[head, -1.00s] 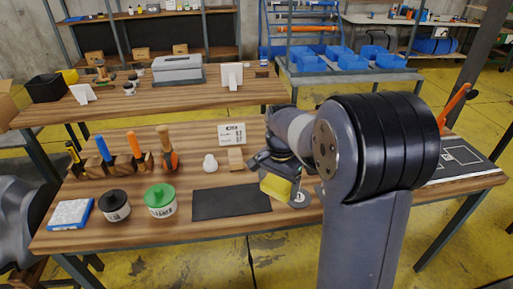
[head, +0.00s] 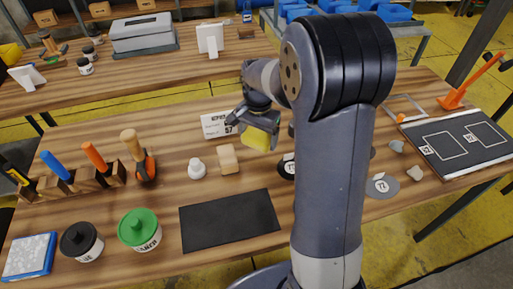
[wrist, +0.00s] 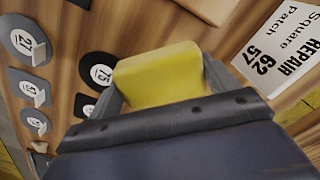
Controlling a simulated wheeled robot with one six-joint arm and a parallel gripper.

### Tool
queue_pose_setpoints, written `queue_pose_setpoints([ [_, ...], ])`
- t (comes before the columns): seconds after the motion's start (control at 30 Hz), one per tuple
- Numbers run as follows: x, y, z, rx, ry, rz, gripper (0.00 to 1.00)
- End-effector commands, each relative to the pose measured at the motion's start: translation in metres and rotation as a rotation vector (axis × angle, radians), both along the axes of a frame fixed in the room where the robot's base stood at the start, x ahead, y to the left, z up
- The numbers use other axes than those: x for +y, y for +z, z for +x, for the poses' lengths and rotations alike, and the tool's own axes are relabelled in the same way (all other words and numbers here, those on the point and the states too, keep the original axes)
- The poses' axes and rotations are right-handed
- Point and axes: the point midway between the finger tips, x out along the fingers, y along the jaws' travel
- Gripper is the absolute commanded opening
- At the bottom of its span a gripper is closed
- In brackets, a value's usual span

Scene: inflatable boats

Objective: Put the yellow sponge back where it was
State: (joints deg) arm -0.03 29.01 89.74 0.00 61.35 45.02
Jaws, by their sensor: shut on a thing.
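The yellow sponge (head: 257,138) is held in my gripper (head: 256,122), above the workbench, just right of the white repair card (head: 218,124) in the head view. In the wrist view the sponge (wrist: 160,75) sits between both fingers of my gripper (wrist: 160,90), and no gap to them shows. The space under the sponge is partly hidden. A black mat (head: 230,220) lies bare on the bench in front. My arm hides part of the bench to the right.
A small wooden block (head: 228,159) and a white bulb-shaped piece (head: 197,169) stand left of the gripper. Round numbered patches (wrist: 101,74) lie beside it. Jars, including a green-lidded one (head: 139,229), and a tool rack (head: 85,180) are at left. A black marked board (head: 460,143) is at right.

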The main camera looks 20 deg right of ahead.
Motion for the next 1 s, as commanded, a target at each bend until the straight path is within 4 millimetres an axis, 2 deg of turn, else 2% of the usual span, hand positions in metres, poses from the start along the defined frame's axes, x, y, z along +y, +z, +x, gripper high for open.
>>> queue_pose_setpoints([
  [0.1, 0.000, -0.018, 0.000, 0.001, 0.000, 0.000, 0.52],
  [0.27, 0.000, -0.029, 0.000, 0.000, 0.000, 0.000, 0.52],
  [0.5, 0.000, -0.060, -0.001, 0.001, 0.000, 0.000, 0.52],
  [0.87, 0.000, -0.065, 0.000, -0.001, 0.000, 0.000, 0.52],
  [0.9, 0.000, -0.064, 0.000, -0.001, 0.000, 0.000, 0.83],
  [1.0, 0.000, -0.064, 0.000, -0.001, 0.000, 0.000, 0.92],
])
